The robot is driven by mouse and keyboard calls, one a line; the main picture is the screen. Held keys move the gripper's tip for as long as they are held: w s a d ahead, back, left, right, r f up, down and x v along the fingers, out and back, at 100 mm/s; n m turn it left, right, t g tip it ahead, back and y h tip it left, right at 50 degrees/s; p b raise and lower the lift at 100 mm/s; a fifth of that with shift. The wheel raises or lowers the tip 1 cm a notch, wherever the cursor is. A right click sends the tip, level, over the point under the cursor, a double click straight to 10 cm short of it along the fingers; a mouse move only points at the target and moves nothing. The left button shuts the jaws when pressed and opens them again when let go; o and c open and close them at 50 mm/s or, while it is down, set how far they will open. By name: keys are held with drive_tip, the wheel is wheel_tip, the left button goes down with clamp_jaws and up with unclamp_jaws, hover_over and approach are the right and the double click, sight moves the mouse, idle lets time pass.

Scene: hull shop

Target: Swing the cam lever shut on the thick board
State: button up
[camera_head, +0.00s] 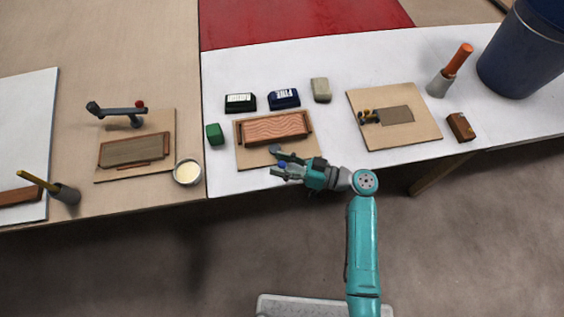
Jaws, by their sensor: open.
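My gripper (277,161) is at the front edge of the middle fixture, with its fingers apart. A small blue knob (283,164) shows between the fingers; it looks like a lever end, but the rest of that lever is hidden by my gripper. A reddish, wavy-grained board (272,128) lies on the middle base plate (248,159) and looks the thickest. A darker board (135,150) lies on the left base plate (165,122), with a grey lever with a red knob (140,104) behind it. The right plate (416,97) carries a flat brown piece (397,115) and a small lever (370,117).
A green block (215,134), a black box (240,103), a blue box (284,98) and a beige block (321,90) stand around the middle plate. A cream-filled cup (187,172) is at left. A brown block (461,127), an orange-handled tool (459,60) and a blue bucket (520,52) are right.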

clamp_jaws()
drive_tip(key=shift+a, duration=0.1)
